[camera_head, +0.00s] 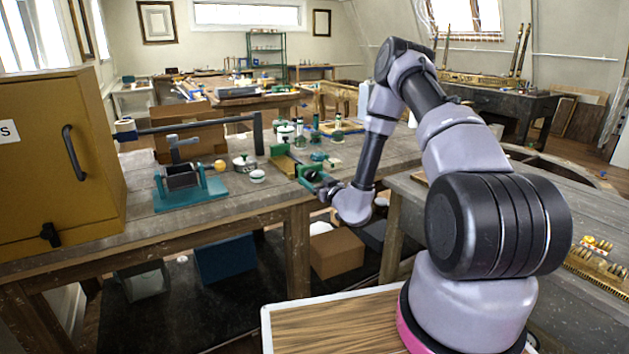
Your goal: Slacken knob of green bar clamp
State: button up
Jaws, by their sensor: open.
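What looks like the green bar clamp (280,150) lies on the wooden workbench (240,190) near its front right edge, with green ends and a brass-coloured middle. Its knob is too small to pick out with certainty. My gripper (318,182) is at the bench's front edge, at the near right end of the clamp. It is open. I cannot tell whether its fingers touch the clamp or surround a part of it, since dark and green parts overlap there.
A teal vise (190,192) stands left of the clamp, with a long dark bar (195,126) behind it. Small jars and an orange ball (220,165) stand close by. A yellow cabinet (60,160) fills the left end. Boxes (337,253) sit below the bench.

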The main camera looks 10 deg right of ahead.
jog(key=shift+c, duration=0.3)
grip_shut()
